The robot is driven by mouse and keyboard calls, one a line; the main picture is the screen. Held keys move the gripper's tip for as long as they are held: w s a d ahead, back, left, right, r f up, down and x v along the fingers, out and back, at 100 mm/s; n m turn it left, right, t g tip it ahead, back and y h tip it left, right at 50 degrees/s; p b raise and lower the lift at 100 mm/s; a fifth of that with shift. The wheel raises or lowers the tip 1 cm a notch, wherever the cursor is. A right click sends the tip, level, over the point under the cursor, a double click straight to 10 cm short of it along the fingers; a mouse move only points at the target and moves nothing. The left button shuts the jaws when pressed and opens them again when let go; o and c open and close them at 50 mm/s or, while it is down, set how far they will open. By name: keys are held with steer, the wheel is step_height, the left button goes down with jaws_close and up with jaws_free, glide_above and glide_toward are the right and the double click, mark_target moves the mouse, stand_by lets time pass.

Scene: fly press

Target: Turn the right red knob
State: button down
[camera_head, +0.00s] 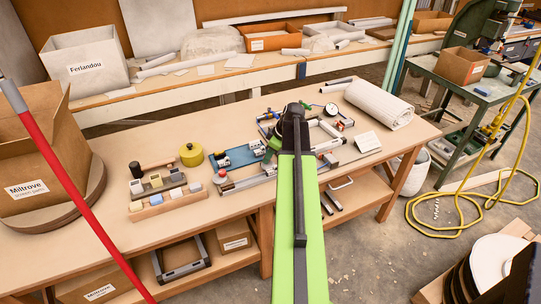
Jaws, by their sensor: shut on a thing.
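A metal fixture (250,183) with a blue plate (239,157) lies on the workbench in the head view. A small red knob (222,173) shows at the fixture's left end. More small red parts (341,126) show to the right of my arm; I cannot tell which is the right red knob. My green arm reaches in from the bottom and covers the fixture's middle. My gripper (269,152), partly hidden, is low at the fixture, just left of the arm's dark joint. It is shut on a small part there, which its fingers and the arm mostly hide.
A yellow round tin (191,154) and blocks in wooden racks (165,201) stand left of the fixture. A dial gauge (331,109) and a rolled cloth (379,103) lie to the right. A red pole (75,190) crosses the left side. Bare benchtop lies at the front left.

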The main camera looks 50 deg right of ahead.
steer(key=m, duration=0.2)
steer(key=m+h, duration=0.1)
steer(key=shift+s+a+m, duration=0.1)
steer(key=shift+a+m, duration=0.25)
steer(key=shift+m, duration=0.05)
steer(key=m+h, duration=0.2)
steer(key=m, duration=0.2)
steer(key=shift+a+m, duration=0.15)
steer(key=shift+m, duration=0.15)
steer(key=m, duration=0.1)
steer(key=m+h, duration=0.1)
steer(key=m, duration=0.1)
steer(key=m+g, duration=0.1)
steer(key=shift+w+h, duration=0.25)
steer(key=shift+h, duration=0.15)
steer(key=shift+m+g+h, duration=0.4)
steer(key=shift+m+g, duration=0.4)
steer(key=shift+m, duration=1.6)
steer(key=c, duration=1.1)
jaws_free()
steer(key=shift+c, duration=0.2)
steer(key=shift+w+a, duration=0.1)
